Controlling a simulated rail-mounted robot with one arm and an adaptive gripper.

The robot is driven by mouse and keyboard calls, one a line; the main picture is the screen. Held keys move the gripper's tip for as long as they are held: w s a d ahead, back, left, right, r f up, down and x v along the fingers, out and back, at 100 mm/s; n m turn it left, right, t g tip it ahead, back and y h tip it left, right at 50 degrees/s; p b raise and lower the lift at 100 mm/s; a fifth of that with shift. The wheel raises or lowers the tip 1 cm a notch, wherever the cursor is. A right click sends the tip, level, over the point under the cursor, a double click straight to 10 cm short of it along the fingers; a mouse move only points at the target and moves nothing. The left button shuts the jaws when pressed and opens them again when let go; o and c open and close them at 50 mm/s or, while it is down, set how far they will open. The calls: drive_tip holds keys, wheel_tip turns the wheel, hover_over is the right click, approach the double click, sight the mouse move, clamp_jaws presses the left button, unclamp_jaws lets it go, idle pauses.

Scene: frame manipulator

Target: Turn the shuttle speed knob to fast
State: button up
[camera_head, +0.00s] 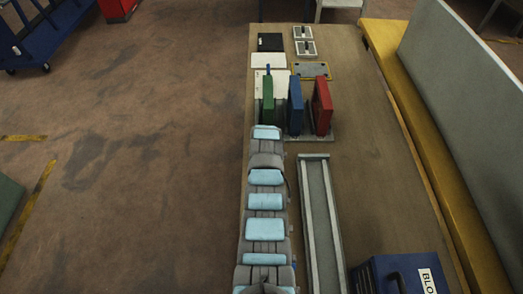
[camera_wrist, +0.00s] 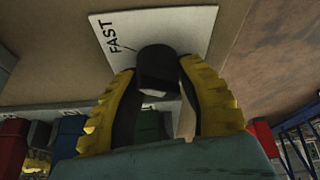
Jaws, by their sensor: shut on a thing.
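The shuttle speed knob (camera_wrist: 158,66) is a dark round knob on a white plate (camera_wrist: 190,25) in the wrist view. The word FAST is printed on the plate to the left of the knob, with a short tick mark beside it. My gripper (camera_wrist: 156,80) has its yellow-backed fingers on both sides of the knob and is shut on it. I cannot make out where the knob's pointer is. In the head view my grey and light blue arm reaches up along the table's left side, and my gripper and the knob cannot be made out there.
Upright green (camera_head: 267,97), blue (camera_head: 295,104) and red (camera_head: 322,104) blocks stand close to the arm's far end. White and dark plates lie on the table (camera_head: 350,150) beyond them. A long grey channel (camera_head: 320,215) and a blue box (camera_head: 395,275) are nearer, on the right.

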drive_tip(key=shift+s+f+m+h, duration=0.1)
drive_tip(key=shift+m+h, duration=0.2)
drive_tip(key=shift+m, duration=0.2)
drive_tip(key=o, duration=1.2)
drive_tip(key=shift+r, duration=0.25)
drive_tip(key=shift+s+r, duration=0.15)
drive_tip(key=shift+r, duration=0.55)
drive_tip(key=shift+v, duration=1.1)
drive_tip(key=v, duration=0.3)
drive_tip(key=shift+s+r, duration=0.1)
drive_tip(key=shift+v, duration=2.35)
